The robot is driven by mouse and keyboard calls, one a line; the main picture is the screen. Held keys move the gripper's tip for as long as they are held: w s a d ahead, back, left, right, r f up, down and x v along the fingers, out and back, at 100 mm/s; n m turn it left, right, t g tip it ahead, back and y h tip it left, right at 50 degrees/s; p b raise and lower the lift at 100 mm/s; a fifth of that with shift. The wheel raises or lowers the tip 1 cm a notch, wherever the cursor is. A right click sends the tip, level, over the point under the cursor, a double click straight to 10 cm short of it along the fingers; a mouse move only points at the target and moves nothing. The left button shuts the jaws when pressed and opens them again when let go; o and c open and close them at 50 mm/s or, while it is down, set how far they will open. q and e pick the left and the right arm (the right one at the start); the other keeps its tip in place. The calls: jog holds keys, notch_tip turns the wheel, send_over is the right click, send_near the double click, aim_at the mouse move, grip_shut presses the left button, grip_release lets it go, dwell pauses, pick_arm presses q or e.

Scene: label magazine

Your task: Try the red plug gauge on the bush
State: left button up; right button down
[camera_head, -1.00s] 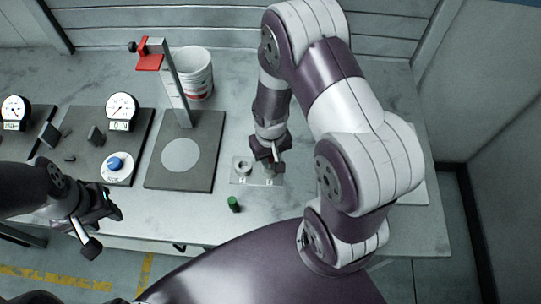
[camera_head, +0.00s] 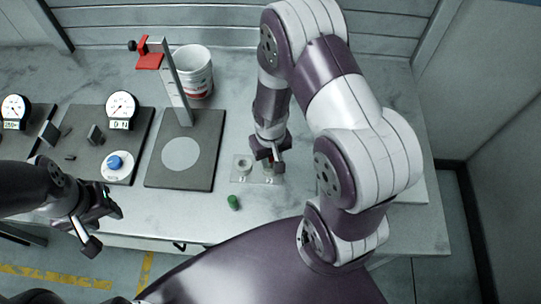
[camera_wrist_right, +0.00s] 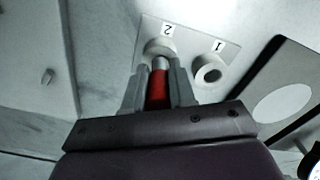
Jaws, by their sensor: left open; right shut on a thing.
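My right gripper (camera_head: 268,163) is shut on the red plug gauge (camera_wrist_right: 159,88), seen upright between the fingers in the right wrist view. Its bare metal end (camera_wrist_right: 161,63) is at the bush marked 2 (camera_wrist_right: 157,46); I cannot tell how far it sits in the bore. A second bush marked 1 (camera_wrist_right: 209,71) stands beside it on a clear plate (camera_wrist_right: 187,39) and also shows in the head view (camera_head: 244,166). The gripper mostly hides bush 2 in the head view. My left gripper (camera_head: 102,229) is open and empty at the bench's front edge.
A green plug (camera_head: 233,202) stands on the bench in front of the plate. A dark stand base (camera_head: 200,176) with a post and red arm (camera_head: 149,60) is to the left, a white bucket (camera_head: 193,72) behind. Dial gauges (camera_head: 122,106) are at far left.

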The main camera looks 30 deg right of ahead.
jog(key=shift+f, duration=0.3)
jog(key=shift+s+f, duration=0.1)
jog(key=shift+s, duration=0.05)
dwell(1.2)
notch_tip(320, 180, up, 5)
jog(key=p, duration=0.4)
dwell(0.5)
